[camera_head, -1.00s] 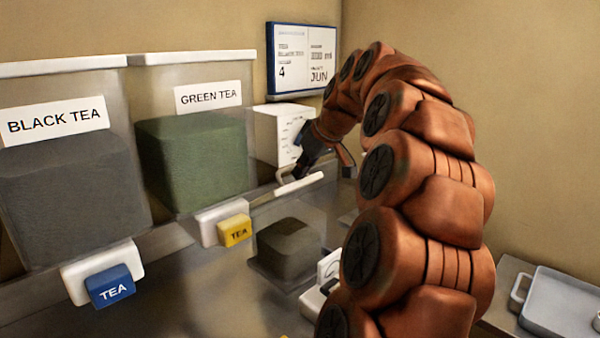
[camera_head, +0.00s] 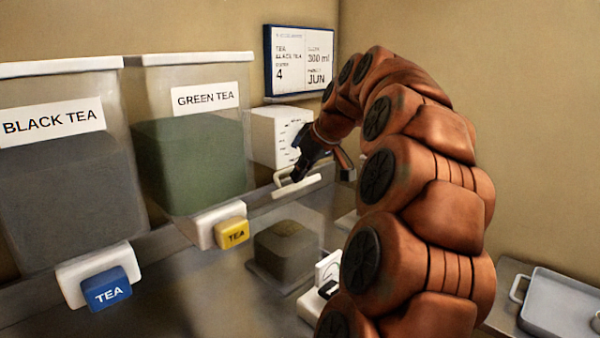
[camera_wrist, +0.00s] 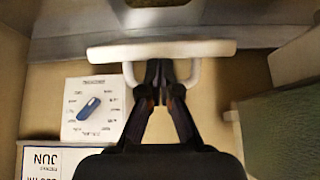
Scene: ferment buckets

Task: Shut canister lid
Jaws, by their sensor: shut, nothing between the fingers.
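A clear canister with a dark block of tea inside (camera_head: 285,250) stands low in the middle of the head view. Above and behind it is a white bar with a handle (camera_head: 297,187), apparently part of the lid; how far the lid is open is unclear. The wrist view shows this bar (camera_wrist: 215,47) across the top, with its handle loop (camera_wrist: 194,75) toward me. My gripper (camera_head: 297,175) is at the handle. In the wrist view its fingers (camera_wrist: 160,75) are together within the loop's outline, holding nothing; contact with the bar cannot be told.
Dispensers labelled black tea (camera_head: 55,190) and green tea (camera_head: 190,160) stand left, with blue (camera_head: 107,290) and yellow (camera_head: 232,233) tea taps. A white box with a dial (camera_head: 277,135) is behind my gripper. A grey tray (camera_head: 565,300) lies at lower right.

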